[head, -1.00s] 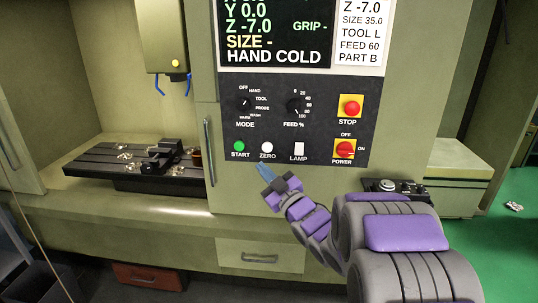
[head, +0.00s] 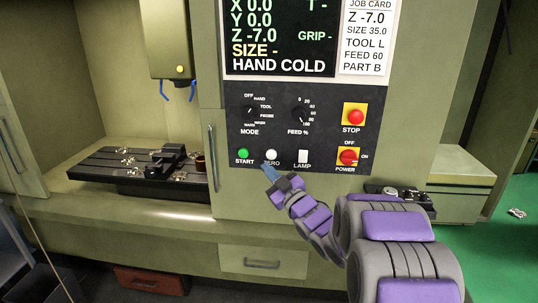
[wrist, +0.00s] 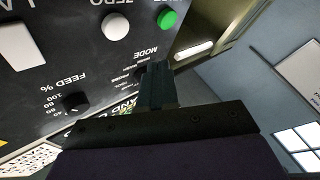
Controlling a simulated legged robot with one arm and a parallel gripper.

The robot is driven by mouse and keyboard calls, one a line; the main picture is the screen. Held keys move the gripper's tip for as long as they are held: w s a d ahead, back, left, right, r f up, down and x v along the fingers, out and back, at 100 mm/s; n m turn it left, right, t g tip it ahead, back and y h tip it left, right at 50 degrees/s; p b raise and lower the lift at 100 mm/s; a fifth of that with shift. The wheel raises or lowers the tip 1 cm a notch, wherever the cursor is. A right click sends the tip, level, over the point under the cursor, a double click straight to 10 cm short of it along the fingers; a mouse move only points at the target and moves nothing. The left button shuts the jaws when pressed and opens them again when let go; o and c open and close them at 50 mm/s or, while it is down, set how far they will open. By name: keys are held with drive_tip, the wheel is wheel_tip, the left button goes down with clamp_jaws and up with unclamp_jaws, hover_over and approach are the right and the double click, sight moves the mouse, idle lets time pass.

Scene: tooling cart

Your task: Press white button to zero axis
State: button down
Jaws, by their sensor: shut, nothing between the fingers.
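The white ZERO button (head: 271,156) is on the black control panel (head: 330,100), between the green START button (head: 243,154) and the white LAMP switch (head: 303,157). My gripper (head: 268,170) is shut and empty, its blue tip just below the ZERO button and covering part of its label in the head view. In the wrist view the ZERO button (wrist: 116,26) is upper centre, and my shut fingers (wrist: 157,88) point up from the bottom, lower in the picture than the button. I cannot tell whether they touch the panel.
The red STOP button (head: 355,116) and red POWER switch (head: 347,157) are at the panel's right. MODE (head: 249,112) and FEED knobs (head: 302,113) are above. The screen (head: 279,36) reads X 0.0, Y 0.0, Z -7.0, HAND COLD. A vise (head: 165,160) sits left.

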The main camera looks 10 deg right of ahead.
sight(267, 152)
drive_tip(key=w, duration=0.1)
drive_tip(key=w+d, duration=0.1)
drive_tip(key=w, duration=0.1)
drive_tip(key=w+p, duration=0.1)
drive_tip(key=shift+w+d, duration=0.15)
drive_tip(key=shift+d, duration=0.25)
drive_tip(key=shift+d, duration=0.2)
drive_tip(key=shift+w, duration=0.15)
idle(1.4)
drive_tip(key=shift+w+r+p, duration=0.1)
drive_tip(key=shift+w+p, duration=0.15)
drive_tip(key=shift+p, duration=0.1)
drive_tip(key=shift+w+d, duration=0.25)
drive_tip(key=shift+w, duration=0.25)
idle(1.4)
